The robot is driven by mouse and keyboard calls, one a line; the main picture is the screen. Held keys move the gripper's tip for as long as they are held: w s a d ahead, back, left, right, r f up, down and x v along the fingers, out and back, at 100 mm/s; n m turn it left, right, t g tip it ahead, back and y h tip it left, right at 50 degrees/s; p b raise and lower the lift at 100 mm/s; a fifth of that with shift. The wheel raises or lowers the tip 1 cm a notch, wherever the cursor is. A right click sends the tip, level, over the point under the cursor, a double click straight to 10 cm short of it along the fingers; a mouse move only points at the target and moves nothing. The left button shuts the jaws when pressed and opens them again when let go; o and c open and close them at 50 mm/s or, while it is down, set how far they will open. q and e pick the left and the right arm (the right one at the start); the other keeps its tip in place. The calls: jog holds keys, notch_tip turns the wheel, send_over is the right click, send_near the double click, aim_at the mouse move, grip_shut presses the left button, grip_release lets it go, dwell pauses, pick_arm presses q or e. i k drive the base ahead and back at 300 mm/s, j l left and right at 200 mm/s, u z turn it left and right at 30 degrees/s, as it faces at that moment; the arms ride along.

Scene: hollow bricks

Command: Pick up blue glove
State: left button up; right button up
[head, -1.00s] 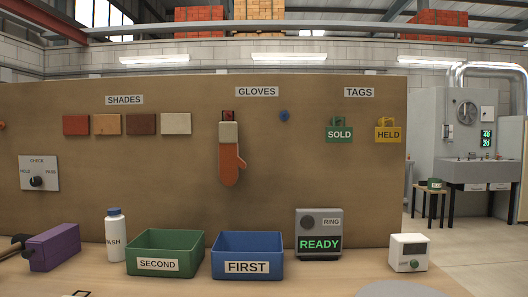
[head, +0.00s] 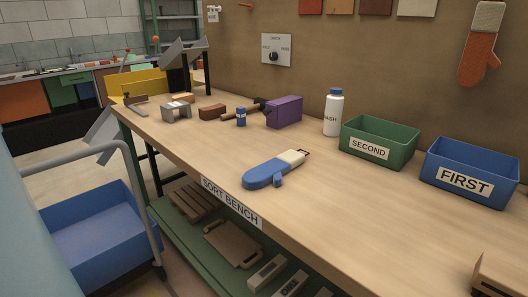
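The blue glove (head: 268,173) lies flat on the wooden bench top, near its front edge above the bench label. It has a blue hand part with a small thumb towards the front and a cream cuff (head: 291,157) with a dark loop pointing to the back right. Nothing touches it. Neither of my grippers can be made out in the head view.
A green SECOND bin (head: 378,144) and a blue FIRST bin (head: 468,175) stand right of the glove. A blue cart (head: 95,235) stands front left. Bench around the glove is clear.

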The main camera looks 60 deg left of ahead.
aim_at(262, 176)
jog(key=u, duration=1.6)
